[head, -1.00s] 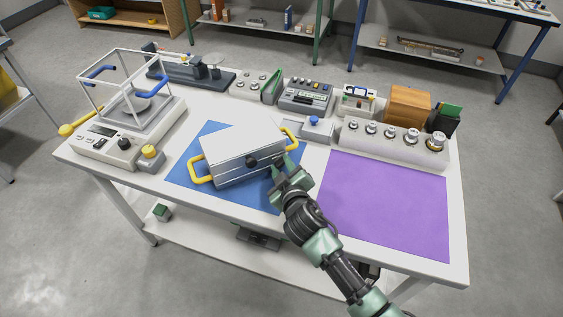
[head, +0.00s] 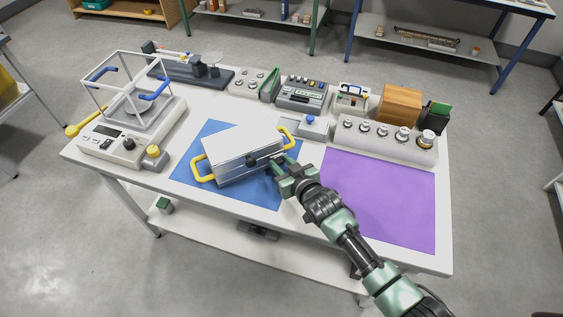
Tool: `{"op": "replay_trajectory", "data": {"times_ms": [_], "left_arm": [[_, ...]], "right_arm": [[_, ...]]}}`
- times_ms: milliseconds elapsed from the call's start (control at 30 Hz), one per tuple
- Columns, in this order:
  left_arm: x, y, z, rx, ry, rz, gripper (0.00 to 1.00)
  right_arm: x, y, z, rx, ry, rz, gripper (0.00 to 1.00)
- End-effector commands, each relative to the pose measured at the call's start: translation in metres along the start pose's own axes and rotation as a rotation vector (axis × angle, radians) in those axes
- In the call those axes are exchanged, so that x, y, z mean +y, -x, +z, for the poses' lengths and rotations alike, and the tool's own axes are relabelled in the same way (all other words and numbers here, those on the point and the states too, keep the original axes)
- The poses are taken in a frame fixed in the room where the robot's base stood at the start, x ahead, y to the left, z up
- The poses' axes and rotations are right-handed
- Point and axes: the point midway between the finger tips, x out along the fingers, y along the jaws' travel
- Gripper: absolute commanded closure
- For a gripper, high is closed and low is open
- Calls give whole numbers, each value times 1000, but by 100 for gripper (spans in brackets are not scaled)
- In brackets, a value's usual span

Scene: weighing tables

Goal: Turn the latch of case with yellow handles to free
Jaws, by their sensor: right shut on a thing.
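The silver case (head: 232,145) with yellow handles (head: 203,172) lies closed on the blue mat (head: 213,196). A dark round knob (head: 251,161) sits on its front face. My right gripper (head: 277,164) is at the right end of that front face, right of the knob. It is shut on a small part there, seemingly the latch, which the fingers mostly hide. How far the latch is turned cannot be made out. My left gripper is not in view.
A balance with a glass-frame shield (head: 128,130) stands at the left. A weight block (head: 385,143), wooden box (head: 400,104) and several instruments line the back. The purple mat (head: 380,200) at the right is bare, partly under my arm.

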Motion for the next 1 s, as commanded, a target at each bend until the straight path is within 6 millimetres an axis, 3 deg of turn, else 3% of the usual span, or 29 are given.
{"op": "replay_trajectory", "data": {"times_ms": [433, 467, 533, 867, 1000], "left_arm": [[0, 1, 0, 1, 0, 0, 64], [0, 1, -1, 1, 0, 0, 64], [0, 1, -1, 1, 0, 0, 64], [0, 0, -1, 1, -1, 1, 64], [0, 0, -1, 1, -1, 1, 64]], "right_arm": [[0, 0, -1, 2, -11, -4, 100], [0, 0, -1, 2, -11, -4, 64], [0, 0, -1, 2, -10, -4, 47], [0, 1, 0, 1, -9, -4, 47], [1, 13, 1, 1, -9, -3, 47]]}}
